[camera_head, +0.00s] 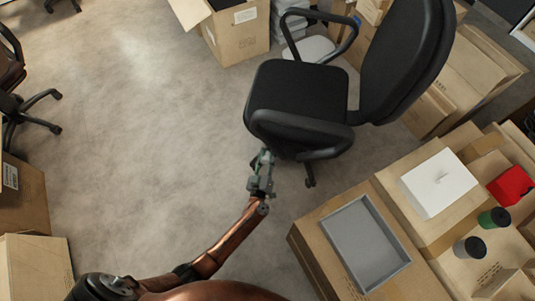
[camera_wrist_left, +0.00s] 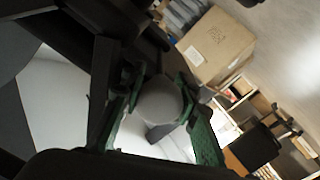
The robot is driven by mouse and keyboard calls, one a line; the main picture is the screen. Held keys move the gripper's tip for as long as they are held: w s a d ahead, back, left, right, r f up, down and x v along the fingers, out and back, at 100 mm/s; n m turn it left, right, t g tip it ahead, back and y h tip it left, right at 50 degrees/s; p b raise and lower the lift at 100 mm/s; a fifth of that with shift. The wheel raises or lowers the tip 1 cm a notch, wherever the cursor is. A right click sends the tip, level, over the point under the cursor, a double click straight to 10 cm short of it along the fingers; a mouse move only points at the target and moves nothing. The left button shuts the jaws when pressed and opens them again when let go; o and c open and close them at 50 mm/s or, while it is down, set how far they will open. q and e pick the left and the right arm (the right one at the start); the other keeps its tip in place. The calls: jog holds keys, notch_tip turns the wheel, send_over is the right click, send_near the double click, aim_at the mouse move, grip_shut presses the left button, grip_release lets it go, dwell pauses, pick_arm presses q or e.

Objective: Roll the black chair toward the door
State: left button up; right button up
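The black office chair (camera_head: 297,91) stands at the upper middle of the head view, its backrest to the right and its armrests on the near and far sides. My left gripper (camera_head: 262,158) is at the near left end of the chair, by the front end of the near armrest (camera_head: 305,130). In the left wrist view my left gripper (camera_wrist_left: 160,100) has green fingers on both sides of a rounded grey part; I cannot tell whether they clamp it. The chair's base is mostly hidden, with one caster (camera_head: 311,182) showing. My right gripper and the door are not in view.
Open grey floor (camera_head: 140,110) lies left of the chair. Cartons stand behind (camera_head: 232,38) and at the lower left (camera_head: 25,200). Cartons at the right carry a grey tray (camera_head: 365,245), a white box (camera_head: 438,183) and cups. Another chair (camera_head: 12,75) is at the left edge.

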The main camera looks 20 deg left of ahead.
pick_arm(q)
grip_shut()
dwell(0.6)
